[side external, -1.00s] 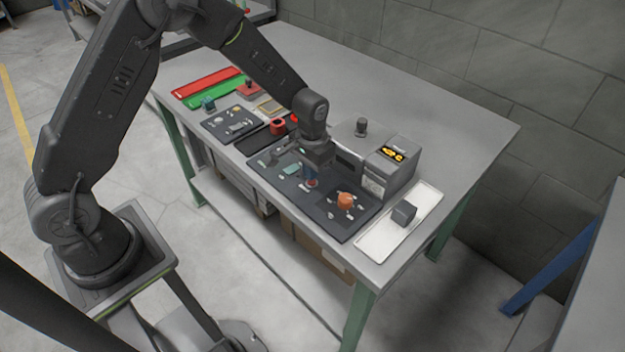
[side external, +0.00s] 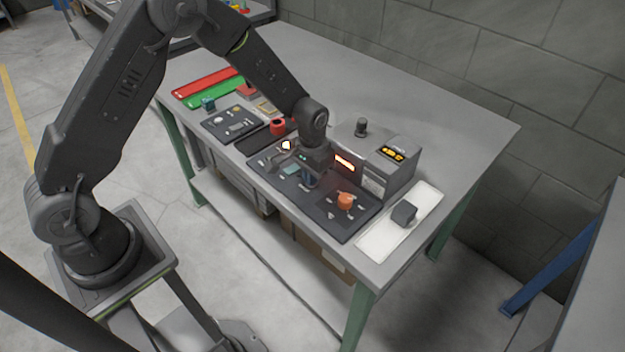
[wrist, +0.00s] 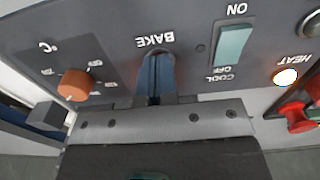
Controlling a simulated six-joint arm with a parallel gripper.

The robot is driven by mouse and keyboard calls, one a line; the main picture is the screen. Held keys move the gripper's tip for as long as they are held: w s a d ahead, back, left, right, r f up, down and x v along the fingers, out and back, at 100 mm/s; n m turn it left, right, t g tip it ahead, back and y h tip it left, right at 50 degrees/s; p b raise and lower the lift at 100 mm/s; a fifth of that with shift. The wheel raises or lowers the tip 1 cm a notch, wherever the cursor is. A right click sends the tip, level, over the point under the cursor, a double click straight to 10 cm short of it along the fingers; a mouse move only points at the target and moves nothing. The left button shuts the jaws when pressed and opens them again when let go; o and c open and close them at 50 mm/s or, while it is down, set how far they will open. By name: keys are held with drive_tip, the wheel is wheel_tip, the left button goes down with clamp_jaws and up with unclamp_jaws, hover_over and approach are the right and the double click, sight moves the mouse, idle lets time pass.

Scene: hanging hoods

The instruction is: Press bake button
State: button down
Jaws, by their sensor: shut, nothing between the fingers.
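The dark control panel (side external: 335,222) lies on the bench; its BAKE label (wrist: 155,41) reads upside down in the wrist view. My gripper (wrist: 155,72) is shut and empty, its blue fingertips pointing down at the spot just beside that label. The bake button is hidden under the fingertips, and I cannot tell how far it is pressed. In the side view my gripper (side external: 311,181) is low over the panel. The HEAT lamp (wrist: 286,77) glows white. The grey oven unit (side external: 401,176) behind the panel has a glowing orange slot (side external: 345,161).
An orange temperature knob (wrist: 75,85) and a teal COOL switch (wrist: 233,44) flank the gripper. A red part (wrist: 297,116) is at the right. A white tray (side external: 372,245) with a dark block (side external: 404,212) lies right of the panel. The back of the bench is clear.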

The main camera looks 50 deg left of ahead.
drive_tip(key=shift+r, duration=3.45)
drive_tip(key=c, duration=1.8)
unclamp_jaws()
drive_tip(key=o, duration=1.8)
drive_tip(key=shift+r, duration=0.1)
drive_tip(key=s+r+t, duration=0.2)
drive_tip(key=s+r, duration=0.2)
drive_tip(key=r, duration=0.6)
drive_tip(key=s+r+t, duration=0.1)
drive_tip(key=s+r, duration=0.4)
drive_tip(key=s, duration=0.5)
drive_tip(key=s+a+r+t, duration=0.1)
drive_tip(key=s+r+t, duration=0.1)
drive_tip(key=s+r, duration=0.4)
drive_tip(key=s, duration=0.3)
drive_tip(key=shift+s+a+t, duration=0.3)
drive_tip(key=shift+s, duration=0.05)
